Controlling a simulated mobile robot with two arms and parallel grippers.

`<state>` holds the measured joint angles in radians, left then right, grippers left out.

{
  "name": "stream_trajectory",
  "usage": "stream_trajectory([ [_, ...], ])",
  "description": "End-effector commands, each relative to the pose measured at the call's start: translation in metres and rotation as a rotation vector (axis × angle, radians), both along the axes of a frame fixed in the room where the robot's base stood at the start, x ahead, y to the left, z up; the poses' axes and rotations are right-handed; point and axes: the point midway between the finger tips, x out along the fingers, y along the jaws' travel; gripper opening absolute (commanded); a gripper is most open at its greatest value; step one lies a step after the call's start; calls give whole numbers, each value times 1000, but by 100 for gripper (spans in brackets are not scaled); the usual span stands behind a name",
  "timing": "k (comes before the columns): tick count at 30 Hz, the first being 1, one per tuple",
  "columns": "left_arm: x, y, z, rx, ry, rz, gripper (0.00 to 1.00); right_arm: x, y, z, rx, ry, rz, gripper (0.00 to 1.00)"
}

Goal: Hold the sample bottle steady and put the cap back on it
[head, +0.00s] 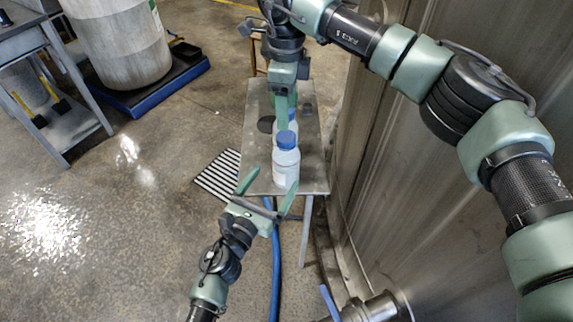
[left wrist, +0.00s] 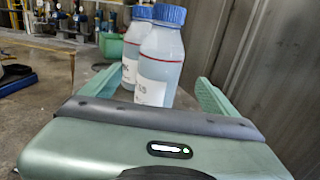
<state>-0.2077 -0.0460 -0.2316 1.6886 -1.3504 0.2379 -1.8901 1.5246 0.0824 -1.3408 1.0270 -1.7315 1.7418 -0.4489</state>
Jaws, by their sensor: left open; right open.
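A white-labelled sample bottle (head: 286,168) with a blue cap (head: 286,139) on top stands upright near the front edge of a small metal table (head: 308,160). In the left wrist view the bottle (left wrist: 155,82) and its cap (left wrist: 170,14) are close; I cannot tell whether the cap is screwed tight. A second blue-capped bottle (left wrist: 132,50) stands behind it, mostly hidden in the head view. My left gripper (head: 268,190) is open and empty, its fingers pointing at the front bottle. My right gripper (head: 284,120) points down just behind the front cap; its fingers overlap in view.
A dark round disc (head: 266,124) lies on the table's left side. A metal wall (head: 410,180) stands close on the right. A striped floor grate (head: 218,176) and a blue hose (head: 276,265) are below. A drum (head: 122,45) on a blue pallet stands back left.

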Motion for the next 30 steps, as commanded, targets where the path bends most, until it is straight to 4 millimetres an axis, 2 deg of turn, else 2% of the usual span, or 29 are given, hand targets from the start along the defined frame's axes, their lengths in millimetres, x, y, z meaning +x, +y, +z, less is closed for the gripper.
stream_trajectory([
  [5,15,-7,1,-3,-1,0,90,0,0,0,2,1,0,60],
  [16,62,-29,0,-2,0,2,90,0,1,0,3,0,0,60],
  [21,69,-33,0,-3,1,1,90,0,1,0,3,0,0,60],
  [29,70,-34,0,-3,1,1,90,0,1,0,3,0,0,60],
  [30,70,-34,0,-3,1,1,81,0,1,0,3,0,0,60],
])
